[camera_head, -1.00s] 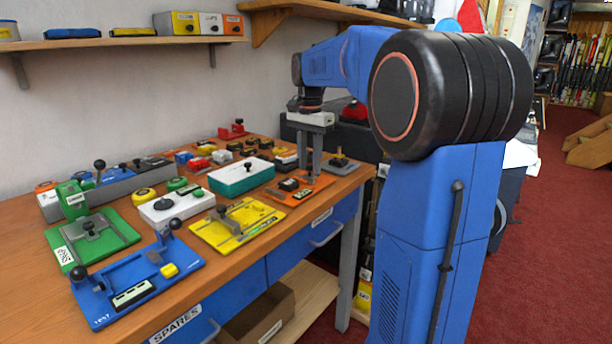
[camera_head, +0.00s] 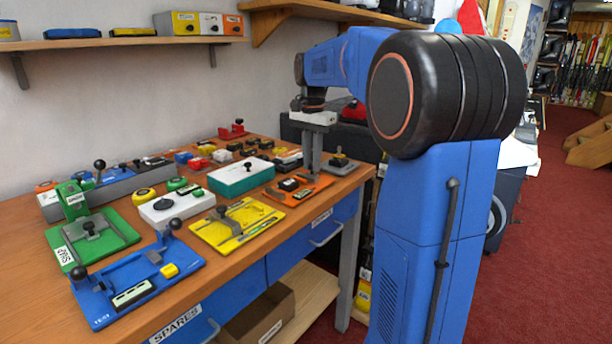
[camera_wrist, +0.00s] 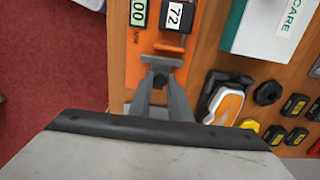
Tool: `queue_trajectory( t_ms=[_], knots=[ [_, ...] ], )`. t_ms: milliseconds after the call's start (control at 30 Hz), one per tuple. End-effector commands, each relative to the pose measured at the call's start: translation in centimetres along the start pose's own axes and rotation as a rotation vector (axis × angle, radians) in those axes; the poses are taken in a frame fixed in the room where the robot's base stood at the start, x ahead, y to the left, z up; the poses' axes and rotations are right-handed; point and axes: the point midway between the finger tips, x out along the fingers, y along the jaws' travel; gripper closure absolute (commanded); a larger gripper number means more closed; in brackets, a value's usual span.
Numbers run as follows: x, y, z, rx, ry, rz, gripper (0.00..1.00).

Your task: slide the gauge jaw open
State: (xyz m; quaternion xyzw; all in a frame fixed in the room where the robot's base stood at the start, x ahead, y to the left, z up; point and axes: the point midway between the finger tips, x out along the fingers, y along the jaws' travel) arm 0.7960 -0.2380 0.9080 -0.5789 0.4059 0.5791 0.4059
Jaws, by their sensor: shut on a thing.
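The orange gauge (camera_head: 318,183) lies near the right end of the bench, with a small readout and a dark block labelled 72 (camera_wrist: 176,16). Its orange plate also shows in the wrist view (camera_wrist: 145,68). A small grey jaw piece (camera_wrist: 148,59) stands on the plate, just in front of the dark block with a gap between them. My gripper (camera_wrist: 161,78) points down at the plate, its fingers close together and shut on the grey jaw. In the head view, my gripper (camera_head: 312,172) is at the plate's back edge. The fingers hide part of the jaw.
A teal and white box (camera_head: 240,178) stands left of the gauge. A yellow plate (camera_head: 225,238), a blue plate (camera_head: 100,312) and a green plate (camera_head: 122,231) lie further left. A small grey device with a knob (camera_head: 341,168) stands close on the right.

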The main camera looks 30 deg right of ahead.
Motion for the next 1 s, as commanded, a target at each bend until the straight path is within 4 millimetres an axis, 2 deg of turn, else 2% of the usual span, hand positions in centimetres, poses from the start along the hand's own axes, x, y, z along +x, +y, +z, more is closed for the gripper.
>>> queue_trajectory(
  t_ms=[133,167,200,533,1000],
  knots=[
    [0.0,0.0,0.0,0.0,0.0,0.0,0.94],
    [0.0,0.0,0.0,0.0,0.0,0.0,0.78],
    [0.0,0.0,0.0,0.0,0.0,0.0,0.75],
    [-0.3,0.0,0.0,0.0,0.0,-0.001,0.75],
    [-4.0,-0.1,0.0,0.0,0.001,-0.002,0.75]
  ],
)
